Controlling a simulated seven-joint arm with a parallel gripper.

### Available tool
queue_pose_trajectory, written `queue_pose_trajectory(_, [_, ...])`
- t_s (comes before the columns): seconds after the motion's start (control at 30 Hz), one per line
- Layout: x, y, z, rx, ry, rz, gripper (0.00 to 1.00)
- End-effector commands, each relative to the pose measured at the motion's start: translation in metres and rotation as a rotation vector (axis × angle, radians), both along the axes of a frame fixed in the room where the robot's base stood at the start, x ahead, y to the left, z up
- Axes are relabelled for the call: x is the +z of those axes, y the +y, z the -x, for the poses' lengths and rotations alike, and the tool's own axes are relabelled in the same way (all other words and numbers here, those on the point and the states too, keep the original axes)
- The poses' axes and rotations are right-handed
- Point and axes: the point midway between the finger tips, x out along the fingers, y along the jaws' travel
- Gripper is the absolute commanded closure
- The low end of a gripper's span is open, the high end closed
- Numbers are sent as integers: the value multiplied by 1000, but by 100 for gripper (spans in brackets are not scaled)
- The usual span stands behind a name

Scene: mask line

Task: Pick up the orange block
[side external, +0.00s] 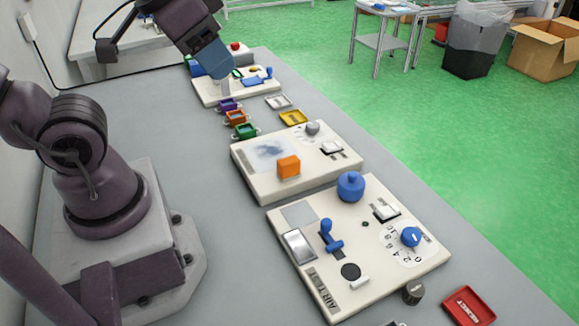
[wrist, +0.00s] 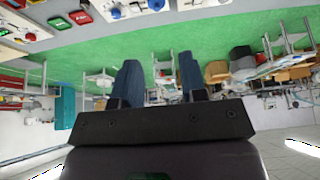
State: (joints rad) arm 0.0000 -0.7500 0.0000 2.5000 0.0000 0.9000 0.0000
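The orange block (side external: 289,167) is a small cube resting on the cream middle board (side external: 325,172), beside a grey smudged patch on its top. My gripper (side external: 222,88) is at the far end of the bench, over the far board and well away from the block. In the wrist view my gripper (wrist: 160,78) shows two dark blue fingers set wide apart with nothing between them. I cannot make out the orange block in the wrist view.
Small purple, orange and green trays (side external: 245,131) line the bench between the boards. A red tray (side external: 469,306) lies at the near right edge.

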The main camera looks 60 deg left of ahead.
Motion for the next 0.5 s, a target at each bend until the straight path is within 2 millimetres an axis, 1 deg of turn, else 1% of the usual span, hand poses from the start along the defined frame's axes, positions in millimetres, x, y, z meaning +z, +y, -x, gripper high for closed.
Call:
queue_pose_trajectory(0.03, [0,0,0,0,0,0,49])
queue_pose_trajectory(0.07, [0,0,0,0,0,0,43])
queue_pose_trajectory(0.1, [0,0,0,0,0,0,33])
queue_pose_trajectory(0.17, [0,0,0,0,0,0,20])
queue_pose_trajectory(0.43, [0,0,0,2,1,0,19])
queue_pose_trajectory(0.5, [-4,2,-1,7,22,0,19])
